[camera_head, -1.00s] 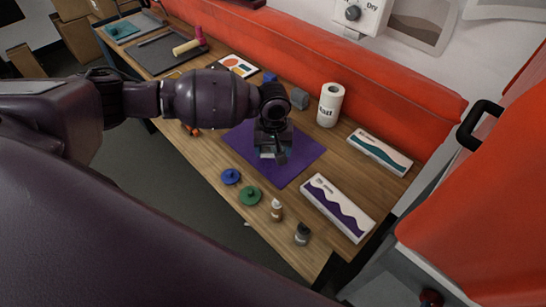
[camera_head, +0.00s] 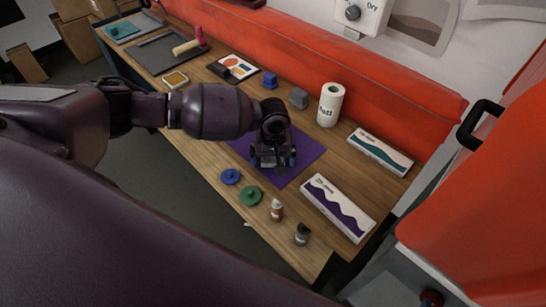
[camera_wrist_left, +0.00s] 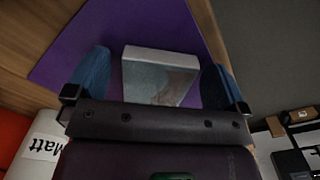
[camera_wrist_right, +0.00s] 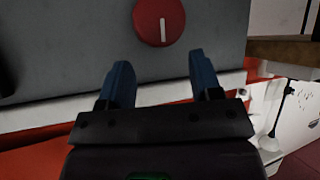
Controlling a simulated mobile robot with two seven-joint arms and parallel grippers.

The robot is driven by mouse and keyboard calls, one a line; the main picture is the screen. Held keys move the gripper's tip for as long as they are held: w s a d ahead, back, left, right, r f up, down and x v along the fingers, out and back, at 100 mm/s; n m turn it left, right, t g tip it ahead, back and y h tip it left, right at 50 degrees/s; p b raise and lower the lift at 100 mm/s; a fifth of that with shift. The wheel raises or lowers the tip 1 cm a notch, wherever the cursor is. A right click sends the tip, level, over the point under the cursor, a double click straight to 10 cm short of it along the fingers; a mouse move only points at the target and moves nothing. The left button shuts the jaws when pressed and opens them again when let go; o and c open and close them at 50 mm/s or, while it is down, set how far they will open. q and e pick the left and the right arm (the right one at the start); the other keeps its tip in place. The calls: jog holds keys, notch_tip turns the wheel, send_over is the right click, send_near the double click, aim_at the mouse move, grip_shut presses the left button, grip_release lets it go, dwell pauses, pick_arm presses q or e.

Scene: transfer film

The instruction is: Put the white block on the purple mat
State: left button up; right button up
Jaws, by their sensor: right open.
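The purple mat (camera_head: 307,150) lies flat on the wooden table. My left gripper (camera_head: 272,162) is low over the mat and hides much of its middle. In the left wrist view the white block (camera_wrist_left: 160,58) stands between the two blue fingers of my left gripper (camera_wrist_left: 155,66), with the mat (camera_wrist_left: 75,52) behind it. The fingers are spread, with a visible gap on the left side; contact on the right side cannot be told. The block is hidden in the head view. My right gripper (camera_wrist_right: 158,62) is open and empty, and shows only in the right wrist view.
A grey panel with a red knob (camera_wrist_right: 159,20) faces my right gripper.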

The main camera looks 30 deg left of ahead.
pick_arm(q)
notch_tip(320, 180, up, 12)
jog(key=shift+r, duration=0.15)
dwell(0.7)
dwell(0.4)
